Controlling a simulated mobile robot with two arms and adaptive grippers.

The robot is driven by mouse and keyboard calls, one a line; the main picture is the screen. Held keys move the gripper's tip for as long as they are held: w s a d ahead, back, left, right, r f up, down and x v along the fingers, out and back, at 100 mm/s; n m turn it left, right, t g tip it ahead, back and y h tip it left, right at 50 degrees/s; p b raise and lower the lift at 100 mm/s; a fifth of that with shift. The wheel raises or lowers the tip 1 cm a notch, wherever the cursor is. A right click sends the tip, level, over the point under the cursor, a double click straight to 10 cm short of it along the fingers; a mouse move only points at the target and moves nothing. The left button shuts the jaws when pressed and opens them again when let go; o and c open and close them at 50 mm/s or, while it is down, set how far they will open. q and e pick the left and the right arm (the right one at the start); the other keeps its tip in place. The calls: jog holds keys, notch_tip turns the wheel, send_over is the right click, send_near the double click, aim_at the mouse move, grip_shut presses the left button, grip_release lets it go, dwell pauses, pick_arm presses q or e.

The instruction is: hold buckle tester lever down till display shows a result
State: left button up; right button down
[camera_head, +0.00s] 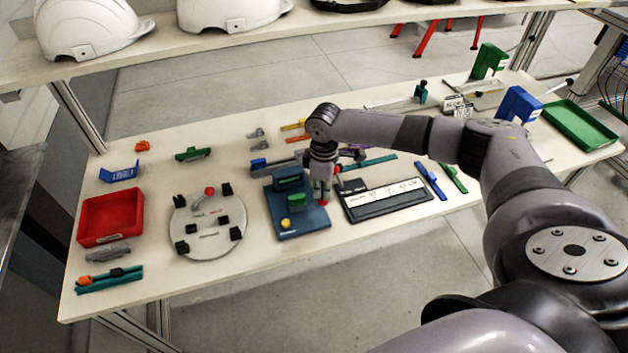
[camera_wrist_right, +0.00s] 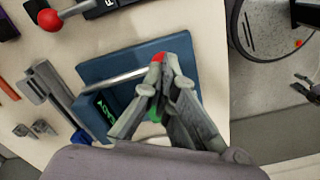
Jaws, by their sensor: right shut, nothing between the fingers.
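The buckle tester is a dark blue device (camera_head: 303,221) on the table, with a green block and a yellow button on its base; it also shows in the right wrist view (camera_wrist_right: 95,70). Its small display (camera_head: 290,181) has green characters in the wrist view (camera_wrist_right: 103,108), too small to read. The lever, a silver rod (camera_wrist_right: 118,77), ends in a red knob (camera_wrist_right: 158,57). My right gripper (camera_head: 322,196) is shut and empty, pointing down, its fingertips (camera_wrist_right: 170,62) at the knob, seemingly touching it. How far down the lever is, I cannot tell. My left gripper is out of view.
A black-and-white device (camera_head: 387,200) stands just right of the tester; a red ball handle (camera_wrist_right: 48,19) shows beside it in the wrist view. A round grey plate fixture (camera_head: 207,226) and a red tray (camera_head: 111,217) stand to the left. A green tray (camera_head: 580,126) is far right.

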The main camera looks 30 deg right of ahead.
aim_at(322, 199)
jog(key=shift+f+b, duration=0.65)
jog(key=shift+f, duration=1.1)
jog(key=shift+s, duration=0.1)
jog(key=shift+r+p, duration=0.75)
jog(key=shift+p, duration=0.2)
notch_tip(322, 199, up, 10)
jog(key=p, duration=0.9)
jog(key=shift+f+p, duration=0.25)
jog(key=shift+p, duration=0.15)
